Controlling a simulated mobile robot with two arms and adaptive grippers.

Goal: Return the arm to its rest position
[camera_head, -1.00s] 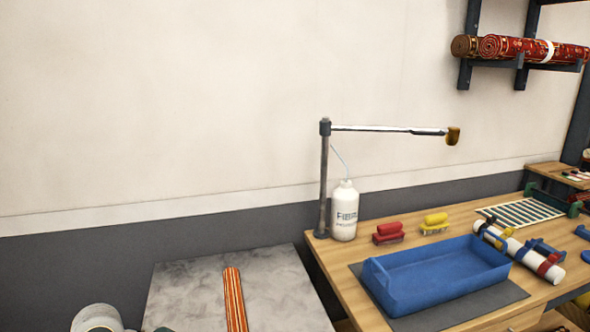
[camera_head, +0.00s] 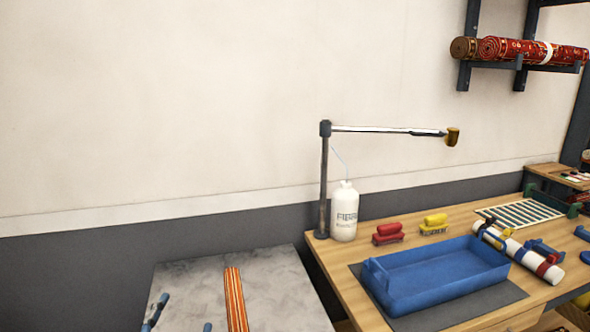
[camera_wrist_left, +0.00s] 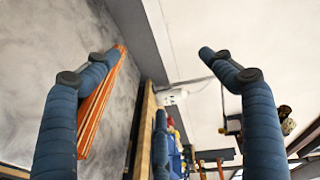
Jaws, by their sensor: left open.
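My left gripper (camera_head: 181,319) shows only as two blue fingertips at the bottom edge of the head view, in front of the grey slab. The rest of my left arm is out of the head view. My right gripper is not in view.
An orange striped strip (camera_head: 236,298) lies on the grey slab (camera_head: 285,285), close right of the fingertips. A wooden bench (camera_head: 325,262) holds a blue tray (camera_head: 400,300), white bottle (camera_head: 344,220), brushes and a lamp-like post (camera_head: 323,190).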

